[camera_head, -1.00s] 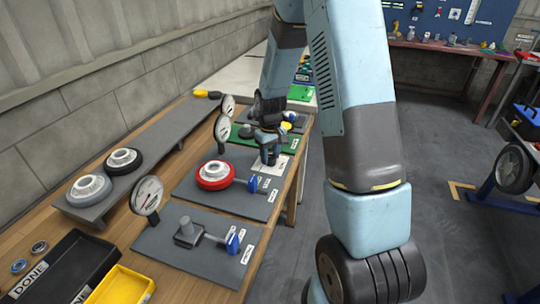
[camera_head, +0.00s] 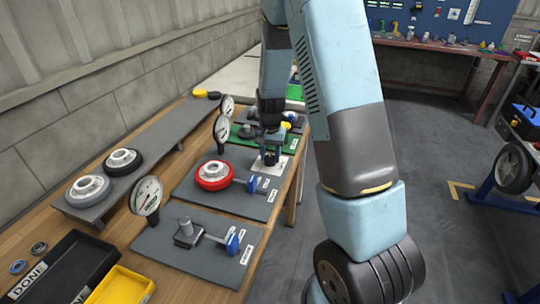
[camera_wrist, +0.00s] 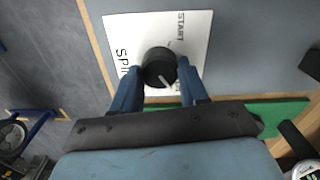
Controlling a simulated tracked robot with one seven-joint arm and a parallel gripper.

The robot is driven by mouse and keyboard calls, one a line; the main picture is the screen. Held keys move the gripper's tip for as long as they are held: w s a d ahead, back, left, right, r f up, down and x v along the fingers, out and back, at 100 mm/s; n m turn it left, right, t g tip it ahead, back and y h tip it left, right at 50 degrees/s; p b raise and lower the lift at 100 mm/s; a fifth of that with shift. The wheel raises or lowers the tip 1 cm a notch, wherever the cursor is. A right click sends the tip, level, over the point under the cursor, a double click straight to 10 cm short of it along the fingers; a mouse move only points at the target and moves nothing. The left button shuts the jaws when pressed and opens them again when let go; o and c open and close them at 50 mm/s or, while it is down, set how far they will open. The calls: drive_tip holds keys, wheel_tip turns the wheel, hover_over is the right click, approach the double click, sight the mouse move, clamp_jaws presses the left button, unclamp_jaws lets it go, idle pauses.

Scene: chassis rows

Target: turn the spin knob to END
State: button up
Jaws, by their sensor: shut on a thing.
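The spin knob (camera_wrist: 159,67) is round and black with a white pointer line. It sits on a white plate (camera_wrist: 190,30) printed START at the upper right and SPIN at the left. The pointer line slants toward the lower right in the wrist view; no END print can be made out. My gripper (camera_wrist: 158,79) has its two blue fingers on either side of the knob, shut on it. In the head view my gripper (camera_head: 269,160) stands over the white plate (camera_head: 284,164), and the knob is mostly hidden there.
Close by on the bench are a red-rimmed wheel (camera_head: 213,176) with a blue handle (camera_head: 252,184), a gauge (camera_head: 221,130) and a green board (camera_head: 237,134). A nearer panel (camera_head: 192,262) has another blue handle (camera_head: 232,242). A yellow bin (camera_head: 122,287) stands at the front left.

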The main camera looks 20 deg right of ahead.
sight(270, 156)
drive_tip(key=shift+m, duration=0.5)
drive_tip(key=o, duration=1.1)
drive_tip(key=shift+c, duration=0.2)
wheel_tip(270, 156, up, 14)
drive_tip(key=shift+f, duration=0.15)
